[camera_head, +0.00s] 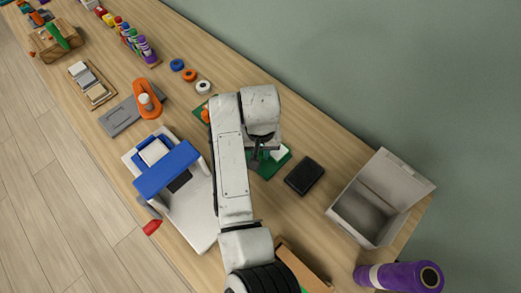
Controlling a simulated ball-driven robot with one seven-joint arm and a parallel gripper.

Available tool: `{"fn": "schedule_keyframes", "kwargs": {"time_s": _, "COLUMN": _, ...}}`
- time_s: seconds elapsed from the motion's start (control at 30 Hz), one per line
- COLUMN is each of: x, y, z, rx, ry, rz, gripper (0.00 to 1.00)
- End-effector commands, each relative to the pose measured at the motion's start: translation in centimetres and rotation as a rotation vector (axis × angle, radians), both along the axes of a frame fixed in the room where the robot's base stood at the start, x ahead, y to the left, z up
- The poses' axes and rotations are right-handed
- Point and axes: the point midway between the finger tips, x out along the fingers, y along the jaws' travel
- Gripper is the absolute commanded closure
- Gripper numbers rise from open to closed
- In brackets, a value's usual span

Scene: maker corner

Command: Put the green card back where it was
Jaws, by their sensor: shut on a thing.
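My gripper (257,156) points down over a dark green mat (268,171) near the middle of the table. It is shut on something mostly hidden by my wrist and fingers. A small green sliver (266,154) shows at the fingertips and looks like the green card, but its outline is not clear. I cannot tell whether it touches the mat. A white piece (280,152) lies on the mat just right of my gripper.
A black box (304,176) and an open grey bin (364,219) stand to the right, with a purple roll (404,277) nearer. A blue-and-white machine (190,208) is at left. An orange object (205,115) lies behind my arm. Tape rolls (190,75) stand farther back.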

Motion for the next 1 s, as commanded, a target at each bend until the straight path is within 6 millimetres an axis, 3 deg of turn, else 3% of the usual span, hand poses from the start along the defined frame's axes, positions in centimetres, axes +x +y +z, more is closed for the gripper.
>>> {"fn": "schedule_keyframes", "kwargs": {"time_s": 0.4, "x": -0.02, "y": -0.02, "z": -0.64, "rx": -0.001, "ry": 0.0, "rz": 0.001, "gripper": 1.0}}
{"fn": "schedule_keyframes", "kwargs": {"time_s": 0.43, "x": -0.02, "y": -0.02, "z": -0.65, "rx": -0.001, "ry": 0.0, "rz": 0.001, "gripper": 0.77}}
{"fn": "schedule_keyframes", "kwargs": {"time_s": 0.67, "x": -0.01, "y": 0.01, "z": -0.59, "rx": 0.0, "ry": -0.001, "rz": 0.001, "gripper": 0.55}}
{"fn": "schedule_keyframes", "kwargs": {"time_s": 1.0, "x": 0.01, "y": 0.09, "z": -0.15, "rx": 0.001, "ry": -0.002, "rz": 0.001, "gripper": 0.53}}
